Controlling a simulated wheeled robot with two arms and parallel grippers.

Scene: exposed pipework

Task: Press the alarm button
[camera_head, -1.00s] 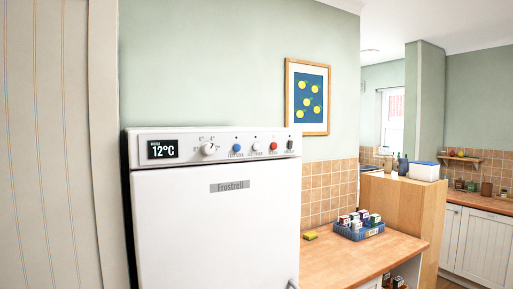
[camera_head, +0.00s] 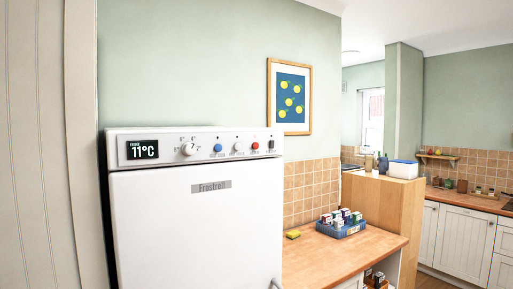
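A white fridge (camera_head: 197,235) labelled Frostrell stands close in front of me, with a control panel (camera_head: 168,149) along its top edge. Neither of my grippers is in view.
A wooden counter (camera_head: 345,258) to the right of the fridge holds a blue crate (camera_head: 342,231) of small boxes and a yellow-green sponge (camera_head: 293,234). A tall wooden unit (camera_head: 385,207) stands beyond. A framed picture (camera_head: 289,97) hangs on the wall. A pale panelled surface (camera_head: 35,150) is at left.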

